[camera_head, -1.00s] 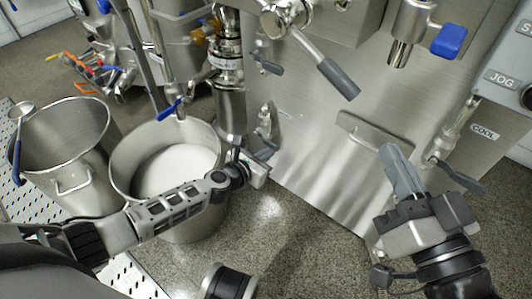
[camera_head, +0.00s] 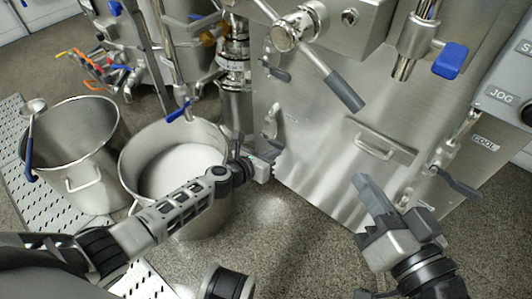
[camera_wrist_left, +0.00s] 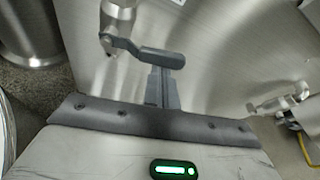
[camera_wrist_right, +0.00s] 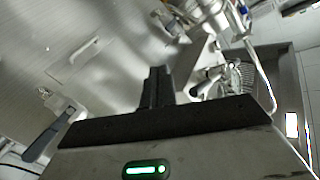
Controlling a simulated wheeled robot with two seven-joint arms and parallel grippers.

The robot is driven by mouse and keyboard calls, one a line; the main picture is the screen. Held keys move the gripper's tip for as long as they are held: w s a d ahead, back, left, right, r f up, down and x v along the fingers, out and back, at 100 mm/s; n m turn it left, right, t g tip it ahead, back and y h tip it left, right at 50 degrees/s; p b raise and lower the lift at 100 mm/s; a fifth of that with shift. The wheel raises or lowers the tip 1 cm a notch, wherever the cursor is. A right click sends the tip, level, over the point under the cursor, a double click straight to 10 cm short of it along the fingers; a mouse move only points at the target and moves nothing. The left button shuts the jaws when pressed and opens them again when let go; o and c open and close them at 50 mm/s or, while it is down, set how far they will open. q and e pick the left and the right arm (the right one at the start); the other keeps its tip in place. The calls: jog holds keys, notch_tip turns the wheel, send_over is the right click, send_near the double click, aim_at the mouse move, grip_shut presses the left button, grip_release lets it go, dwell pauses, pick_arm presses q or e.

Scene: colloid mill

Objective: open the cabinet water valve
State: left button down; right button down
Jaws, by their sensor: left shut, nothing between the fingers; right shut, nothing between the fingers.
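The steel cabinet front (camera_head: 325,170) carries several small valves with grey levers. One lever valve (camera_head: 270,140) is low on its left side; a valve with a grey lever (camera_wrist_left: 150,54) also shows in the left wrist view, just beyond the left fingers. I cannot tell if they touch. Another grey lever (camera_head: 458,184) hangs at the right, by the COOL label; which valve is the water valve is not readable. My left gripper (camera_head: 274,166) is shut and empty beside the lower left valve. My right gripper (camera_head: 362,182) is shut and empty, in front of the cabinet, left of the COOL lever.
A cabinet handle (camera_head: 372,148) sits between the grippers. A large grey-handled lever (camera_head: 343,91) and a blue-handled valve (camera_head: 450,61) are above. A pot of white material (camera_head: 127,165) and an empty pot (camera_head: 30,140) stand left. Floor before the cabinet is clear.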

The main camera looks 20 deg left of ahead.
pick_arm(q)
notch_tip(320, 180, up, 3)
jog(key=n+p, duration=0.1)
jog(key=n+h+p, duration=0.1)
jog(key=shift+w+a+f+n, duration=0.15)
jog(key=shift+n, duration=0.25)
jog(key=w+a+r+n+h+p, duration=0.1)
jog(key=a+r+n+h, duration=0.3)
jog(key=n, duration=0.4)
jog(key=shift+w+a+p, duration=0.2)
jog(key=shift+w+p, duration=0.1)
jog(key=shift+w, duration=0.1)
pick_arm(e)
jog(key=shift+d+f+n+g+h, duration=0.3)
jog(key=shift+f+n+g+h, duration=0.35)
jog(key=shift+n, duration=0.25)
pick_arm(q)
jog(key=shift+a, duration=0.1)
pick_arm(e)
jog(key=shift+r, duration=0.1)
